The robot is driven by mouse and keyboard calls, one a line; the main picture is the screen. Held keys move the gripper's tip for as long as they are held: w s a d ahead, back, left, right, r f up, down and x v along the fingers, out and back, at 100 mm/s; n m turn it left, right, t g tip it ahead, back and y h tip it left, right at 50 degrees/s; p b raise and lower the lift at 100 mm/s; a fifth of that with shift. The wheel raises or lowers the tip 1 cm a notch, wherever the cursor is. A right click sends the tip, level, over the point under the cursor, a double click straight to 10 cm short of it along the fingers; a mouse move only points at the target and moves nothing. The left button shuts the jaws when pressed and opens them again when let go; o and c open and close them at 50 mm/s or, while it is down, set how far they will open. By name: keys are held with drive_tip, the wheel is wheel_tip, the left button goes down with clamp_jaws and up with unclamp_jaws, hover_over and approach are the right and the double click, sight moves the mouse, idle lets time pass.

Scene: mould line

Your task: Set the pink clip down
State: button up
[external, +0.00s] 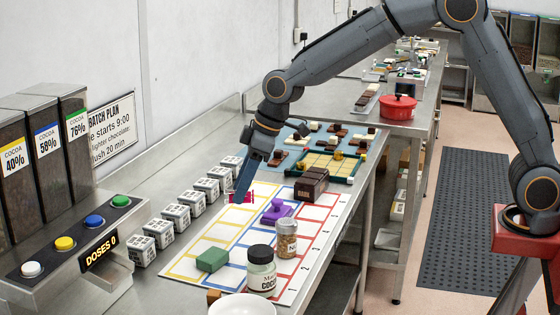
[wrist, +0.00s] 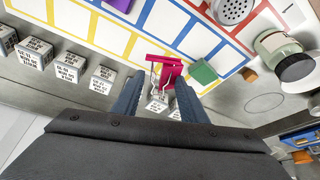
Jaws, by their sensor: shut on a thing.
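My gripper (external: 241,192) points down at the yellow-bordered side of the white mat (external: 283,285). It is shut on the pink clip (external: 249,197), which is partly hidden by the fingers. I cannot tell whether the clip touches the mat.
The mat has yellow, blue and red outlined cells. A green block (external: 212,260), a purple piece (external: 276,211), a dark brown box (external: 311,184), a shaker (external: 286,240) and a jar (external: 261,272) stand on it. Several printed white cubes (external: 177,218) line the left side.

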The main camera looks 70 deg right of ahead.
wheel_tip(320, 180, down, 10)
drive_tip(key=shift+s+a+r+p, duration=0.1)
drive_tip(key=shift+a+p, duration=0.05)
drive_tip(key=shift+p, duration=1.05)
drive_tip(key=shift+f, duration=0.25)
drive_tip(key=o, duration=1)
drive_tip(key=shift+r, duration=0.1)
drive_tip(key=shift+r, duration=0.4)
drive_tip(key=b+v, duration=0.3)
drive_tip(key=v, duration=0.8)
drive_tip(key=shift+s+r, duration=0.2)
